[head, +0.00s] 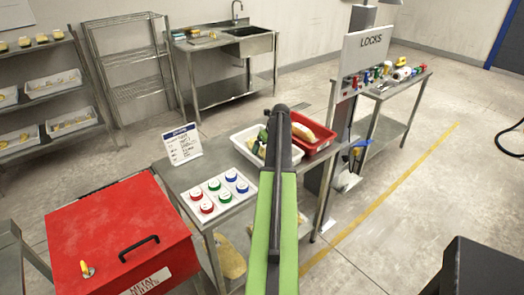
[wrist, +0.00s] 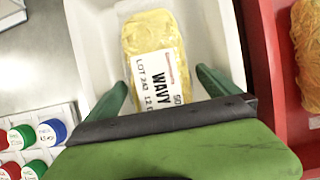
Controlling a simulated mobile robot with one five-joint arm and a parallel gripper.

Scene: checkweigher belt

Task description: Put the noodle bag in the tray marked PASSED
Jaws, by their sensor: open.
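The noodle bag (wrist: 155,45), yellow with a white label reading WAVY, lies in a white tray (wrist: 226,50). My gripper (wrist: 161,78) is open, its two green fingers on either side of the bag's near end. I cannot tell whether they touch it. In the head view my gripper (head: 264,142) is over the white tray (head: 239,141), and my arm hides part of that tray. A red tray (head: 331,139) stands right beside it with a yellowish bag (head: 303,131) inside. No PASSED mark is readable on either tray.
A panel of red, green and blue buttons (head: 219,193) and a small sign (head: 183,145) are on the same steel table. A red box with a black handle (head: 120,235) stands at the front left. A LOCKS board (head: 366,52) rises behind the red tray.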

